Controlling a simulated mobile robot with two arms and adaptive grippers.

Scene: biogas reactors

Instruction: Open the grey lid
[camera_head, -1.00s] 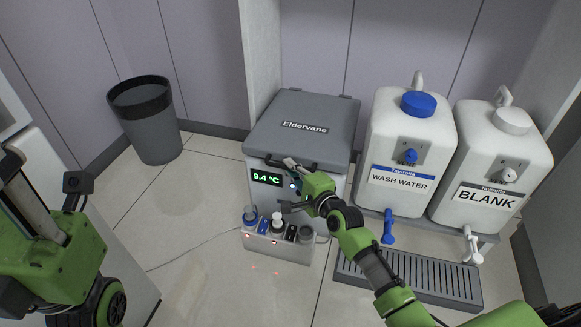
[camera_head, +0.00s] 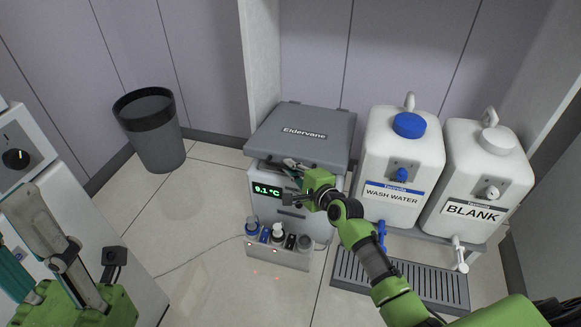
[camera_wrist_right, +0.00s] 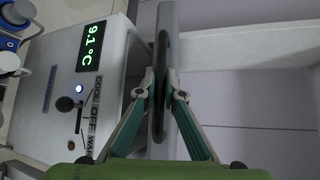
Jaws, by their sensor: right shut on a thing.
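The grey lid (camera_head: 300,120), marked Eldervane, covers the top of the white box (camera_head: 305,222) with the green 9.1 °C display. In the right wrist view the lid (camera_wrist_right: 168,18) shows edge-on beside the white box (camera_wrist_right: 75,110), with a dark gap between them. It looks raised a little at the front. My right gripper (camera_head: 290,163) is at the lid's front edge. In the wrist view my right gripper (camera_wrist_right: 160,85) is shut on the lid's dark handle (camera_wrist_right: 159,60). My left gripper (camera_head: 35,220) is at the lower left, away from the lid; its fingertips are unclear.
Several small bottles (camera_head: 277,232) stand in a rack at the box's front. White WASH WATER (camera_head: 395,160) and BLANK (camera_head: 480,175) tanks stand to the right, with a drain grate (camera_head: 400,280) below. A bin (camera_head: 155,145) stands at the left. Clear floor lies between.

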